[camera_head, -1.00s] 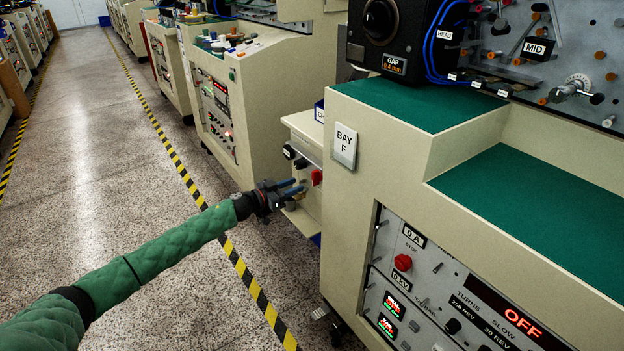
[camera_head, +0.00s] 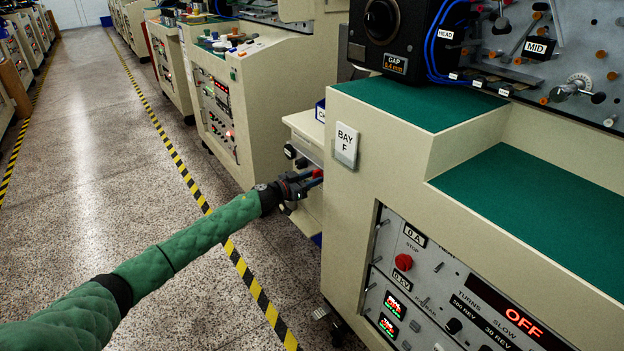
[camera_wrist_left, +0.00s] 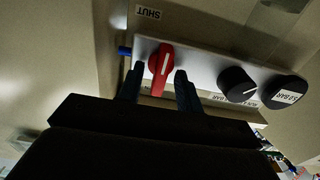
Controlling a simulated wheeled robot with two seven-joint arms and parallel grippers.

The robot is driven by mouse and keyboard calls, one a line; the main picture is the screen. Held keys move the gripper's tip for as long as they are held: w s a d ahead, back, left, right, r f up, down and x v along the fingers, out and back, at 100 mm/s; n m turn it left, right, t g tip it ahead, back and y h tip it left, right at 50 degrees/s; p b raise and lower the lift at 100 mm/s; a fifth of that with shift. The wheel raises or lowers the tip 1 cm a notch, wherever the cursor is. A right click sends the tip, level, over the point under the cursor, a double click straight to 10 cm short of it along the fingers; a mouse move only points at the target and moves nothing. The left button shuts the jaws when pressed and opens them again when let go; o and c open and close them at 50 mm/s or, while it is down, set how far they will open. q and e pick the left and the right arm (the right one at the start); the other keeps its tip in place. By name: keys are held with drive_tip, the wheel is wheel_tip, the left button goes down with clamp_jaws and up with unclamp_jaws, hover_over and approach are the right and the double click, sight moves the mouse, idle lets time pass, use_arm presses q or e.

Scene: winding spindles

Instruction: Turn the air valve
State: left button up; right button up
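The air valve's red handle (camera_wrist_left: 160,68) sits on a pale panel (camera_wrist_left: 210,72) in the left wrist view, with a white line on it. The handle also shows as a small red patch in the head view (camera_head: 317,173), partly hidden by my gripper. My left gripper (camera_wrist_left: 159,82) has its two blue fingers apart, one on each side of the handle. A narrow gap seems to show on each side, so the fingers are around it but not closed. A label reading SHUT (camera_wrist_left: 148,12) is near the handle. My right gripper is in neither view.
A black knob (camera_wrist_left: 238,85) and a black round part with a bar label (camera_wrist_left: 287,91) sit beside the handle. The BAY F cabinet (camera_head: 390,150) stands close to the right of my left gripper. The aisle floor (camera_head: 110,150) on the left is clear.

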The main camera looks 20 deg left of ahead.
use_arm(q)
clamp_jaws()
drive_tip(key=m+p, duration=0.2)
drive_tip(key=m, duration=0.1)
drive_tip(key=shift+d+r+m, duration=0.1)
drive_tip(key=shift+m, duration=0.3)
drive_tip(key=m, duration=0.9)
drive_tip(key=f+m, duration=0.1)
drive_tip(key=m, duration=0.4)
drive_tip(key=shift+s+d+b, duration=0.15)
drive_tip(key=shift+s+b, duration=0.05)
drive_tip(key=shift+b, duration=0.2)
